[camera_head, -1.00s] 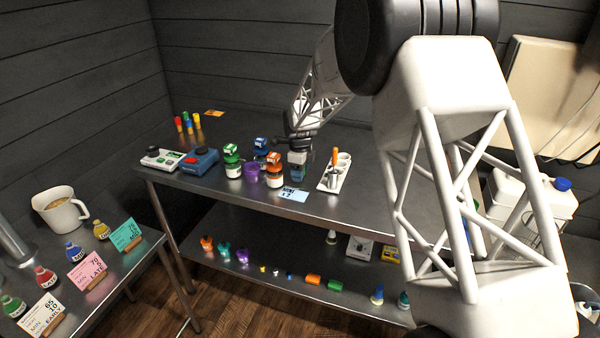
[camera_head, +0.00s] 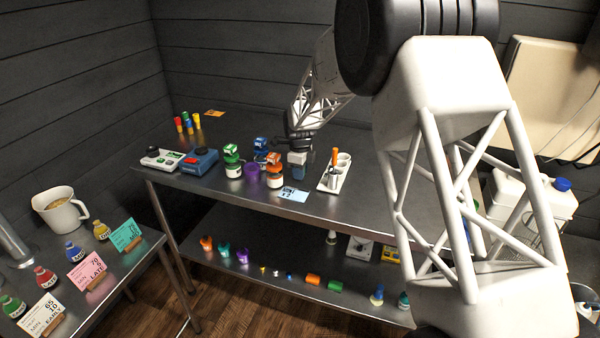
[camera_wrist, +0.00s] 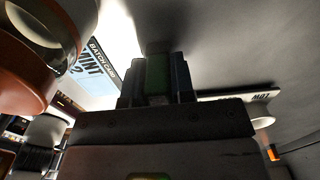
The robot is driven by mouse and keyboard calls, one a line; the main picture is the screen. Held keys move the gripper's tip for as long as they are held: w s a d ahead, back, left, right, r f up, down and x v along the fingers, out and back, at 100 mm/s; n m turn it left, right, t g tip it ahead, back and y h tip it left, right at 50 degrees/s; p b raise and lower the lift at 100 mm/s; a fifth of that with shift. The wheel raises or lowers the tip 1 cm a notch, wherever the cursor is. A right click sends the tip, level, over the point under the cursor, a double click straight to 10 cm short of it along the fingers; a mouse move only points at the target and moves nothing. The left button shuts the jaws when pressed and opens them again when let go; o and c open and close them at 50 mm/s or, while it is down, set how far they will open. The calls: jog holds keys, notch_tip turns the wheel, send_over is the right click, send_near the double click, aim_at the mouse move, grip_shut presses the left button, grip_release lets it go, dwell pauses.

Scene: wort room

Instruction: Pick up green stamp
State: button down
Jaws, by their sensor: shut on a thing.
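My gripper (camera_head: 298,172) is low over the metal table, between the orange-capped jar and the white rack. In the wrist view, my gripper (camera_wrist: 157,92) is shut on a small green block, which I take to be the green stamp (camera_wrist: 157,72). Its lower end is dark and hard to make out; I cannot tell whether it touches the table. In the head view, the jaws hide the stamp.
The orange-capped jar (camera_head: 274,172) stands close left of my gripper; a white rack (camera_head: 331,183) with an orange-handled tool stands right. A pale blue card (camera_head: 292,194) lies in front. Green-capped (camera_head: 232,160) and blue-capped (camera_head: 260,147) jars stand further left.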

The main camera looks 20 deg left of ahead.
jog(key=shift+r, duration=0.8)
notch_tip(320, 180, up, 2)
jog(key=shift+r, duration=0.1)
jog(key=s+d, duration=0.2)
jog(key=s, duration=0.2)
jog(key=s+d, duration=0.3)
jog(key=s, duration=0.2)
jog(key=s+d+r, duration=0.1)
jog(key=s+d, duration=0.2)
jog(key=s, duration=0.1)
jog(key=shift+s+d+r, duration=0.1)
jog(key=shift+s+d, duration=0.1)
jog(key=shift+s, duration=0.1)
jog(key=c, duration=1.5)
grip_release()
jog(key=shift+c, duration=1.1)
